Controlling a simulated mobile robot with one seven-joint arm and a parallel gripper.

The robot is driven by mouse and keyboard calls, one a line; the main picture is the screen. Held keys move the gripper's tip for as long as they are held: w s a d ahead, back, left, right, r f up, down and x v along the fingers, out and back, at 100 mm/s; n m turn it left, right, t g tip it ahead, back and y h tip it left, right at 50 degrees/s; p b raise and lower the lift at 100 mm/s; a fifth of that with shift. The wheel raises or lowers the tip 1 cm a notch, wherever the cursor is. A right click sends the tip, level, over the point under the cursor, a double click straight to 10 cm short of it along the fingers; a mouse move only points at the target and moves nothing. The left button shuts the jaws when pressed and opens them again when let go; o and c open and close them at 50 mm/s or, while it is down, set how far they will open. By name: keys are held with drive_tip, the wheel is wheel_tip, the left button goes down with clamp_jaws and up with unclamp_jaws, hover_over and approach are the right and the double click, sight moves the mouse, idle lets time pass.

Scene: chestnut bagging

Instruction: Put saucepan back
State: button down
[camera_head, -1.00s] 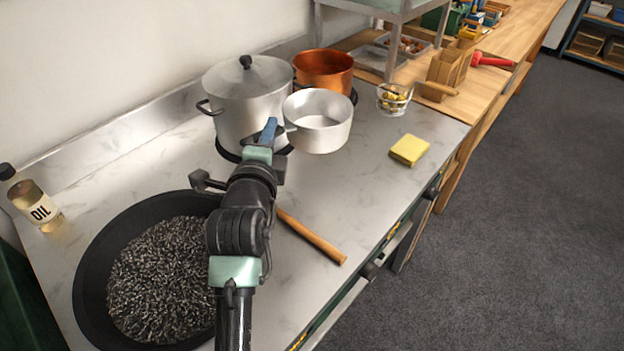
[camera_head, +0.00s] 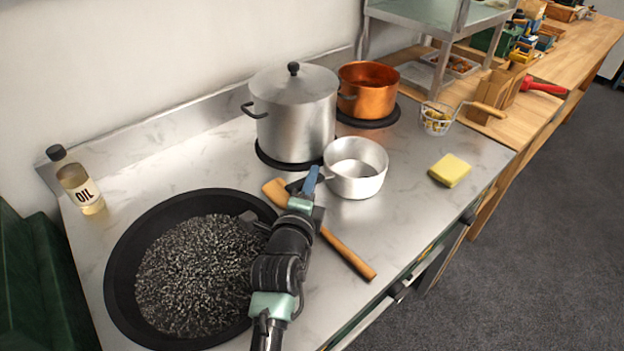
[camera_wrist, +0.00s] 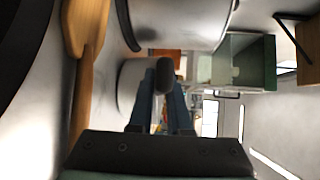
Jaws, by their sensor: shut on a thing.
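The saucepan (camera_head: 355,168) is a small pale metal pan, upright and looking empty in the head view. It is just in front of the large lidded pot, at or just above the steel counter (camera_head: 412,192); I cannot tell if it touches. My gripper (camera_head: 312,182) is at the left side of the saucepan, shut on its handle. In the wrist view the blue fingers (camera_wrist: 160,98) close around the dark handle end (camera_wrist: 166,74), and part of the pan wall (camera_wrist: 128,88) shows behind them.
A lidded pot (camera_head: 295,115) and a copper pot (camera_head: 367,92) stand on black hot plates behind. A wooden utensil (camera_head: 348,252) lies under my arm, beside a wide black pan (camera_head: 122,262). A yellow sponge (camera_head: 450,170), glass bowl (camera_head: 436,120) and oil bottle (camera_head: 80,188) stand apart.

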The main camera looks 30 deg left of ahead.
drive_tip(key=c, duration=0.9)
unclamp_jaws()
drive_tip(key=shift+f, duration=0.1)
drive_tip(key=shift+o, duration=0.2)
drive_tip(key=shift+s, duration=0.3)
drive_tip(key=b+v, duration=0.2)
drive_tip(key=v, duration=0.8)
drive_tip(key=shift+d+b, duration=0.15)
drive_tip(key=shift+b, duration=0.15)
drive_tip(key=shift+s+d+r, duration=0.15)
drive_tip(key=shift+s+r, duration=0.05)
drive_tip(key=shift+s, duration=0.5)
